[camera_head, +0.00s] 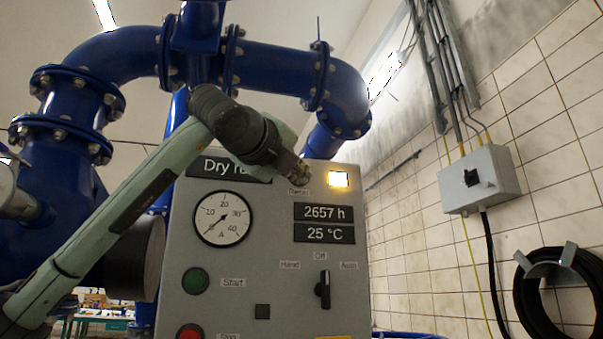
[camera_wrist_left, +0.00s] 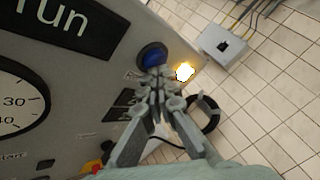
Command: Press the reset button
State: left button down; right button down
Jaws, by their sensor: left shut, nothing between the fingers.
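The grey control panel (camera_head: 262,260) carries a lit yellow lamp (camera_head: 339,179) at its top right. In the left wrist view a round blue button (camera_wrist_left: 152,56) sits beside the lit lamp (camera_wrist_left: 185,72), with a small, partly covered label below it. In the head view my gripper hides this button, just above a small label that seems to read Reset (camera_head: 298,191). My left gripper (camera_head: 303,177) is shut and empty. In the left wrist view its fingertips (camera_wrist_left: 156,74) overlap the button's lower edge; I cannot tell whether they touch it. My right gripper is out of view.
The panel also has a gauge (camera_head: 223,218), a green Start button (camera_head: 196,281), a red button (camera_head: 190,332) and a black selector switch (camera_head: 323,289). Blue pipes (camera_head: 275,70) stand behind it. A grey switch box (camera_head: 480,180) and coiled black hose (camera_head: 530,300) are on the right wall.

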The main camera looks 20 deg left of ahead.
pick_arm(q)
jog(key=shift+w+a, duration=0.1)
jog(key=shift+a, duration=0.05)
jog(key=shift+w+a, duration=0.2)
jog(key=shift+w, duration=0.1)
dwell(0.5)
jog(key=shift+b, duration=0.3)
